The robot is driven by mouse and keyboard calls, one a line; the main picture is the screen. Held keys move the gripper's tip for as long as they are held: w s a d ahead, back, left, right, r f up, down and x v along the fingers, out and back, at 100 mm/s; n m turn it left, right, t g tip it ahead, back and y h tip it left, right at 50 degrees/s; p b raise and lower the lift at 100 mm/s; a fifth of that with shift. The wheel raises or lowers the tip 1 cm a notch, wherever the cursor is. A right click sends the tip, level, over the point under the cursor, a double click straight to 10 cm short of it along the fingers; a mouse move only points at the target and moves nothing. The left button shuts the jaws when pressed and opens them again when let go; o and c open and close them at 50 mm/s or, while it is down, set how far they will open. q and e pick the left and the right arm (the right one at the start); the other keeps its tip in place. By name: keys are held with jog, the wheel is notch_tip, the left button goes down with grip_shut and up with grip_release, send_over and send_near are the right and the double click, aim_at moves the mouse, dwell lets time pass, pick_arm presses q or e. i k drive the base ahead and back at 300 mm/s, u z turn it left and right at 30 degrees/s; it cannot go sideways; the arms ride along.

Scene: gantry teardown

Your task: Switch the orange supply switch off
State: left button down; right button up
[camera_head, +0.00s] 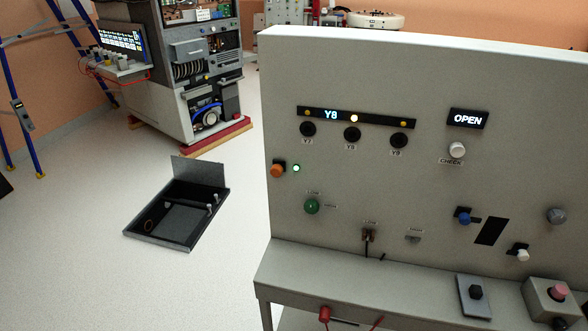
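An orange knob (277,170), which looks like the orange supply switch, sits on a small dark mount near the left edge of the grey panel (360,190). A small green-white lamp (296,168) right beside it is lit. The knob is too small to tell which way it is set. Neither of my grippers shows in the head view, and nothing covers the knob.
The panel also carries a lit Y8 display (331,115), an OPEN display (468,119), a green knob (312,206) and a blue knob (463,216). A ledge (420,282) juts out below. An open black case (180,212) lies on the floor at left.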

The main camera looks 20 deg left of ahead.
aim_at(278, 167)
jog(key=z, duration=0.85)
jog(key=i, duration=0.7)
jog(key=u, duration=1.75)
